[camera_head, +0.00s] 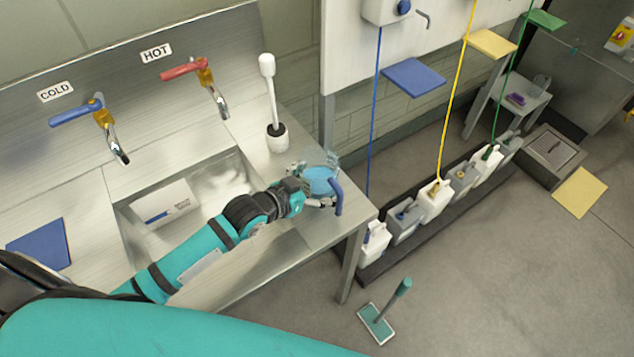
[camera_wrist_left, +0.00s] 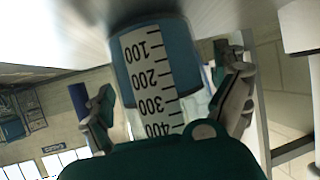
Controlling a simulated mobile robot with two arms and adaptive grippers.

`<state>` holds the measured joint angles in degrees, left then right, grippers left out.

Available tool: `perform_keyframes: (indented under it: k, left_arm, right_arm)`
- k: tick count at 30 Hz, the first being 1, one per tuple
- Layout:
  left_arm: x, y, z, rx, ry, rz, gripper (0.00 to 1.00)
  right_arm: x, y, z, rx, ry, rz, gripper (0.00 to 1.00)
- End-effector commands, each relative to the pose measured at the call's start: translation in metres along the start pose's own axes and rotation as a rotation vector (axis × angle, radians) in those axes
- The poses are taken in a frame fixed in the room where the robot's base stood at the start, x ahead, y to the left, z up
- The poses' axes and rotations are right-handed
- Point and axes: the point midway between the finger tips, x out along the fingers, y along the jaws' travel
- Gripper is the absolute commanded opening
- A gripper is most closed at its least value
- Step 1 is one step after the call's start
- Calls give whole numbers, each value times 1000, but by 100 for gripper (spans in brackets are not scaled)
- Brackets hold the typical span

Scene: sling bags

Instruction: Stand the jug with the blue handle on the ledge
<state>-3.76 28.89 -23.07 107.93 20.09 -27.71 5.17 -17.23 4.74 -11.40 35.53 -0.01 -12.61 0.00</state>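The clear jug (camera_head: 320,181) with the blue handle (camera_head: 338,197) is at the right end of the steel sink counter (camera_head: 285,255) and holds blue liquid. Its white scale (camera_wrist_left: 152,85) shows upside down in the left wrist view. My left gripper (camera_head: 312,190) is around the jug, one finger on either side. In the wrist view the fingers flank the jug closely; whether both press on it is unclear. The jug looks upright, its base at or close to the counter surface. Which surface is the ledge is not marked. My right gripper is not in view.
A white brush (camera_head: 271,105) in its holder stands behind the jug. The sink basin (camera_head: 215,190) holds a white container (camera_head: 160,205). A blue shelf (camera_head: 413,77) and a yellow shelf (camera_head: 491,43) are at the wall. Several canisters (camera_head: 436,203) stand on a dark floor rack.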

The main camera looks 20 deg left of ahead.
Motion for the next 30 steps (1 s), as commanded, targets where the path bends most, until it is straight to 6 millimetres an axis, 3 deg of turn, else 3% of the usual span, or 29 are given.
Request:
perform_keyframes:
  k: [11, 14, 24, 30]
  left_arm:
    - [-4, 0, -2, 0, -1, 0, 100]
    - [-16, 0, 0, -1, -2, 0, 100]
    - [-88, 0, 0, 0, -3, 0, 100]
    - [-114, 0, -1, -2, -2, -1, 100]
  right_arm:
    - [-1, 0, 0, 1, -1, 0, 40]
    - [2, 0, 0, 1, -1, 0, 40]
    - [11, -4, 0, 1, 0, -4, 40]
    - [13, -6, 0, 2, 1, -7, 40]
